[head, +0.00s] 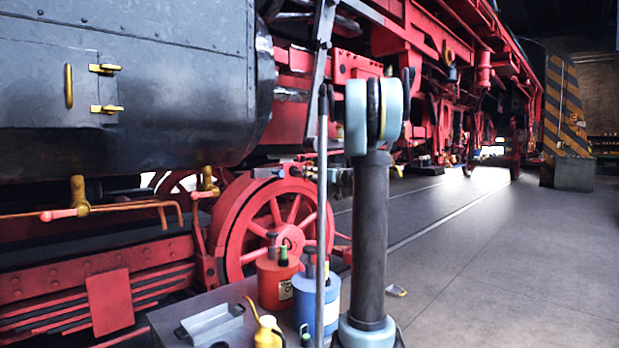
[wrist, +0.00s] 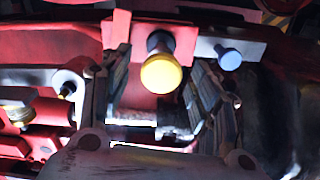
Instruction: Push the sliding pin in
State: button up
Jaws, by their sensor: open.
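In the wrist view, a pin with a round yellow head (wrist: 161,74) and a short dark shaft stands out from a red plate (wrist: 117,35). A smaller blue-headed pin (wrist: 229,59) sits to its right, by a pale plate. I cannot tell for sure which of the two is the sliding pin. My gripper (wrist: 161,88) is open, its fingers on either side of the yellow head with a gap on each side. The blue head is outside the right finger.
The red locomotive wheel (head: 278,228) and dark cylinder (head: 130,75) are at the left. A cart (head: 190,310) carries a red can (head: 276,283), a blue can (head: 305,300) and a yellow oiler (head: 267,333). The floor (head: 500,260) at the right is clear. Red machinery surrounds the pins.

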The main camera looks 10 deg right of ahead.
aim_at(301, 172)
jog(key=shift+x, duration=1.25)
grip_shut()
jog(key=shift+x, duration=2.7)
grip_release()
jog(key=v, duration=1.2)
